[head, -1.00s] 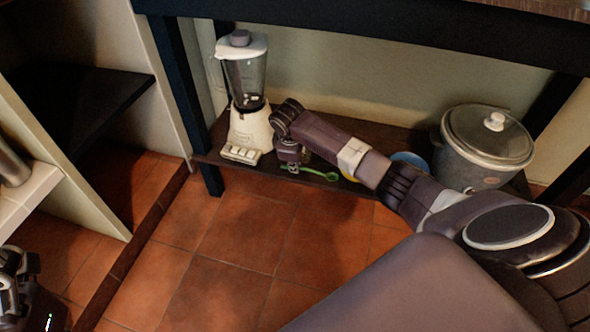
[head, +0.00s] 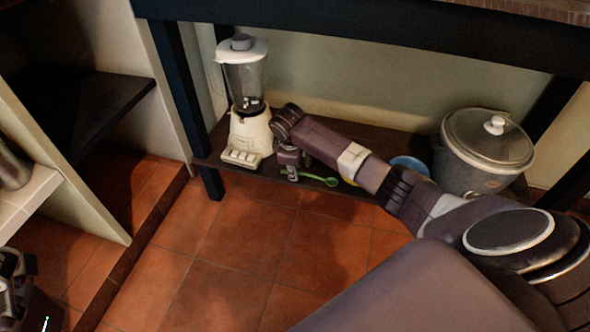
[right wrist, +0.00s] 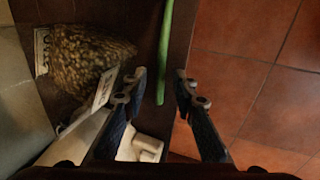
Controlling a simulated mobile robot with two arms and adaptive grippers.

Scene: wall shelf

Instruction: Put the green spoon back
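The green spoon (head: 316,178) lies on the low dark shelf (head: 225,162), near its front edge, to the right of the blender. My right gripper (head: 291,175) is at the handle end of the spoon. In the right wrist view my right gripper (right wrist: 161,74) is open. The spoon's bowl end is outside that view. My left gripper (head: 15,275) is at the lower left edge, partly cut off, far from the spoon.
A white blender (head: 248,130) stands left of my right gripper. A bag of brown bits (right wrist: 88,60) lies on the shelf. A yellow item (head: 349,181), a blue bowl (head: 410,164) and a lidded grey pot (head: 482,155) are to the right. The tiled floor (head: 235,235) in front is clear.

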